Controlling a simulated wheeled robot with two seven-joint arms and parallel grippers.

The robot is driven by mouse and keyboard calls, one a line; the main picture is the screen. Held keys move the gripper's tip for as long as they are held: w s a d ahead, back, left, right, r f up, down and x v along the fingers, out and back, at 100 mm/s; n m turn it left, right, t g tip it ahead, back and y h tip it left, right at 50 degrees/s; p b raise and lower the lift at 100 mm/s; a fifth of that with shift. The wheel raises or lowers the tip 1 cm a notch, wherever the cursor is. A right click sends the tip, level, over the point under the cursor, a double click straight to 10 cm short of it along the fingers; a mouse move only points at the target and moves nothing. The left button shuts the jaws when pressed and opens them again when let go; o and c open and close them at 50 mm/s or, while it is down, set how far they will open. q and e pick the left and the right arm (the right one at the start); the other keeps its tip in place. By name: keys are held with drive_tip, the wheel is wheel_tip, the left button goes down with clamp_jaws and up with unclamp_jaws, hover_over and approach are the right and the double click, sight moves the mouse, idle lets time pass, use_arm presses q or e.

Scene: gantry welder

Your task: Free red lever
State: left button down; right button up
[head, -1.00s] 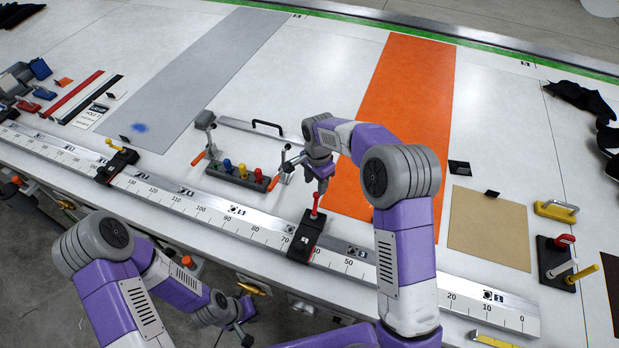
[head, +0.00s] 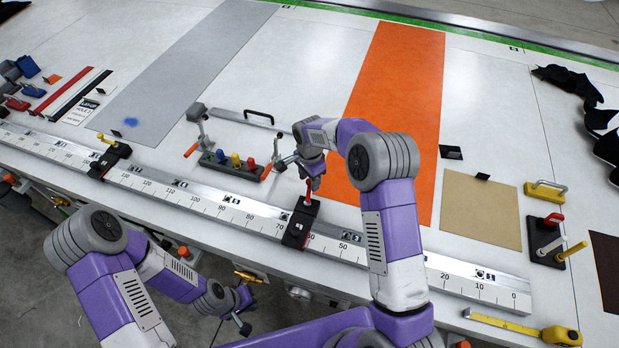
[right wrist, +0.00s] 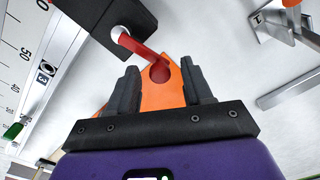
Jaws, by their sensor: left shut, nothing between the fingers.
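The red lever (head: 308,201) stands on a black clamp block (head: 299,227) on the long scale rail (head: 190,201). My right gripper (head: 313,183) is just above the lever in the head view. In the right wrist view, the right gripper (right wrist: 158,70) is open, with a gap on both sides of the lever's tip. The red lever (right wrist: 140,48) reaches from a pale pivot on the black block (right wrist: 95,20) to between the fingertips. My left gripper (head: 241,318) is low at the front, off the table, shut and empty.
A panel with coloured knobs (head: 235,166) and a grey clamp (head: 196,114) stand left of the right gripper. An orange sheet (head: 400,90) lies behind it. A second block with a yellow lever (head: 110,160) sits further left on the rail. A tape measure (head: 560,335) lies front right.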

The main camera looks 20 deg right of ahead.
clamp_jaws()
drive_tip(key=shift+a, duration=0.1)
drive_tip(key=s+a+n+b, duration=0.1)
drive_tip(key=a+n+b, duration=0.2)
drive_tip(key=n, duration=1.1)
drive_tip(key=shift+s+a+n, duration=0.35)
drive_tip(key=shift+a+n, duration=0.05)
drive_tip(key=shift+a, duration=1.25)
unclamp_jaws()
